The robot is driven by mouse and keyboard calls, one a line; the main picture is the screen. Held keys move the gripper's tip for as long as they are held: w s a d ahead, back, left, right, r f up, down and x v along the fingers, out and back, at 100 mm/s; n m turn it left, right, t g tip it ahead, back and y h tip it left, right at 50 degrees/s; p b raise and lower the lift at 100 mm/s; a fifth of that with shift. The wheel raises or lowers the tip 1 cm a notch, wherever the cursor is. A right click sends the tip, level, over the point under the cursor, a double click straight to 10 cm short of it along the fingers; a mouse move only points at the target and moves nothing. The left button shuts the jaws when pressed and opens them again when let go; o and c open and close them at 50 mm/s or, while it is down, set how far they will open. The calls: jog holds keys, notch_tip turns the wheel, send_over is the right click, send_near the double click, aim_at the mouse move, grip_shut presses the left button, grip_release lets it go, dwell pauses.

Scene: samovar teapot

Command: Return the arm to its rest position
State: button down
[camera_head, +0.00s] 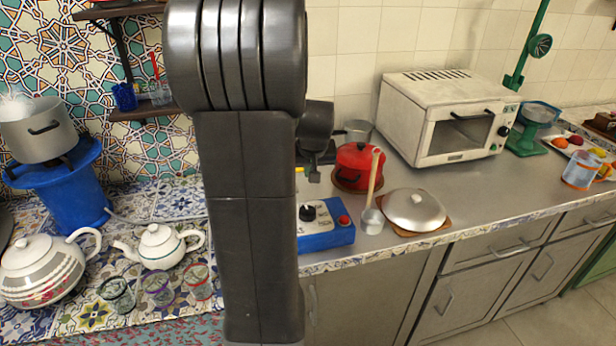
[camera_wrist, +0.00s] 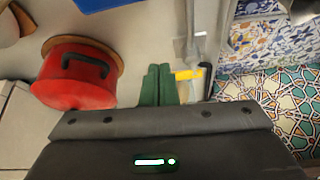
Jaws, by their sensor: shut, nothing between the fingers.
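My arm stands folded upright in the middle of the head view and hides much of the counter behind it. My gripper (camera_wrist: 158,84) shows in the wrist view as two green fingers lying side by side. It is shut and empty, with nothing between the fingertips. In the head view it is mostly hidden behind my arm; only a dark wrist part shows right of the arm, above the counter and near the red pot (camera_head: 360,166). The red pot also shows left of the fingers in the wrist view (camera_wrist: 75,80), apart from them.
A blue box with knobs (camera_head: 327,236), a ladle (camera_head: 372,218) and a lidded pan (camera_head: 414,209) sit right of my arm. A white toaster oven (camera_head: 447,115) stands behind. A white teapot (camera_head: 158,246), several glasses and a blue stove (camera_head: 62,190) stand left.

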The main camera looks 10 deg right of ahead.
jog(key=v, duration=0.4)
jog(key=shift+s+r, duration=0.2)
jog(key=shift+r, duration=0.15)
